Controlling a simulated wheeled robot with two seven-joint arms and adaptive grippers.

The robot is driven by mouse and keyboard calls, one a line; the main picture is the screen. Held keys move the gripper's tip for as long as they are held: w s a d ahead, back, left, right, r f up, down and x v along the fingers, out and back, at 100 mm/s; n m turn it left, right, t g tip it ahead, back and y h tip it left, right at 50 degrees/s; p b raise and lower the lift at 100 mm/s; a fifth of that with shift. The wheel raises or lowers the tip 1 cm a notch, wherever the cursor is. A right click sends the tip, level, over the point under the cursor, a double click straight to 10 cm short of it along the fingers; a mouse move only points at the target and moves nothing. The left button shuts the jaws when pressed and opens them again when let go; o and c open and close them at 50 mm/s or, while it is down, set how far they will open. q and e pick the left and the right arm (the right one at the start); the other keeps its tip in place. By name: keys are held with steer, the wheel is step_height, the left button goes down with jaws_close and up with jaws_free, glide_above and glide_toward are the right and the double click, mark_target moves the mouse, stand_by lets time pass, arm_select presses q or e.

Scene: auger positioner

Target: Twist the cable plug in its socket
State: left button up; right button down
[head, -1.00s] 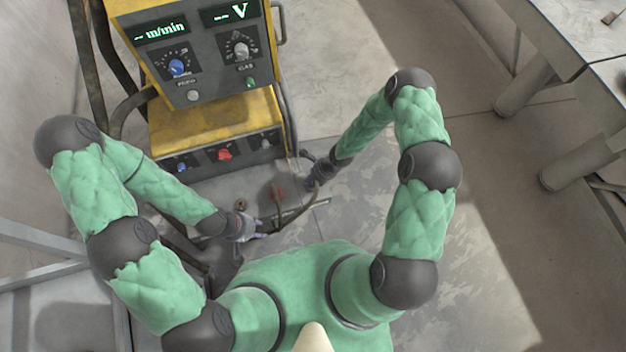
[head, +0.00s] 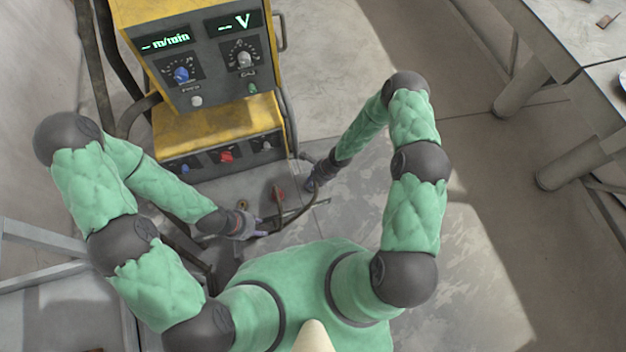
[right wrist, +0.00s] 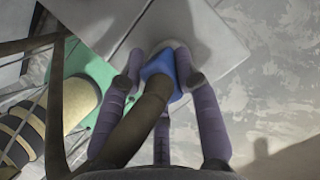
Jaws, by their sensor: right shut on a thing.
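My right gripper (right wrist: 160,75) is shut on a blue plug (right wrist: 181,72) in the right wrist view. A thick dark brown cable (right wrist: 135,125) runs from the plug back between the fingers. The plug's front end faces a grey surface (right wrist: 205,30); I cannot tell how deeply it sits in a socket. In the head view, the right gripper (head: 316,179) is low, right of the yellow machine's lower front, and the plug is too small to make out. My left gripper (head: 253,225) is low in front of the machine; its opening is unclear.
The yellow welding machine (head: 210,118) stands at the back, with dials, green displays and a lower panel with blue and red fittings (head: 227,157). A dark cable (head: 300,212) and a red item (head: 278,194) are between my grippers. A table (head: 590,60) stands at right.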

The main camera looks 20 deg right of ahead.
steer(key=shift+n+p, duration=0.7)
steer(key=shift+p, duration=0.75)
steer(key=c, duration=0.8)
jaws_free()
